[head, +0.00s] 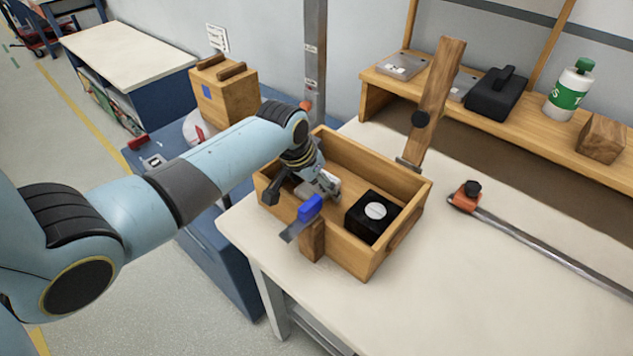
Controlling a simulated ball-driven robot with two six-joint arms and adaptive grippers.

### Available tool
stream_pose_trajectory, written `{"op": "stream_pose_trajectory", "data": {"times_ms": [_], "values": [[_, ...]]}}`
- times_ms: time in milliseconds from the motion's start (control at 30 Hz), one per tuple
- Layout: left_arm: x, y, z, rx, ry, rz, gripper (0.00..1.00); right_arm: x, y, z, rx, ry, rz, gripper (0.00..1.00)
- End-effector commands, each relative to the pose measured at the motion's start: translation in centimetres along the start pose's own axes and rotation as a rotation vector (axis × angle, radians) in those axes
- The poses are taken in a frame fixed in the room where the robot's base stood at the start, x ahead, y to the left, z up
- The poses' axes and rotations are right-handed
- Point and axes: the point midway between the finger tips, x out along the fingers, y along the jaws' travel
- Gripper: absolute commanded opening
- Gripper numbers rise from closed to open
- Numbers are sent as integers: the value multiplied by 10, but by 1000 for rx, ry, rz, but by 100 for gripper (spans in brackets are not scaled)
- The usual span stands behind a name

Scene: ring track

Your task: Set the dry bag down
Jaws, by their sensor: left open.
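My left gripper (302,192) is open and reaches down into the wooden box (345,253) on the table. A small pale thing (334,184) lies in the box close beside its fingers; I cannot tell whether this is the dry bag, nor whether the fingers touch it. The gripper and arm hide part of the box's left side. No other thing in view is clearly a dry bag. My right gripper is not in view.
A black block with a white disc (367,218) sits in the box's right part. A blue-handled piece (310,207) is at its front wall. A wooden post (437,95) rises behind. A long bar clamp (540,250) lies right; the front tabletop (450,300) is clear.

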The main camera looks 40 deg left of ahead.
Motion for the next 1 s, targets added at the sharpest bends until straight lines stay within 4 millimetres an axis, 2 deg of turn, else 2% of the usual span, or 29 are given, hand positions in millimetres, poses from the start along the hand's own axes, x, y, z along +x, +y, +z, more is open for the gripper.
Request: {"op": "stream_pose_trajectory", "data": {"times_ms": [167, 267, 500, 700, 833, 1000], "values": [[-6, 0, -2, 0, 2, -1, 84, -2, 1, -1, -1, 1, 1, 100], [-20, -1, -1, 1, 2, -1, 84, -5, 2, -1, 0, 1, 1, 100], [-75, -1, -2, 2, 3, -1, 84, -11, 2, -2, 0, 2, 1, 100], [-110, -1, -2, 1, 2, -1, 84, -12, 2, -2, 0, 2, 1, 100], [-120, 0, -1, 1, 0, 0, 84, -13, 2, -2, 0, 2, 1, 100], [-123, 0, -1, 0, 0, 0, 84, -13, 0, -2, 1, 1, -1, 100]]}}
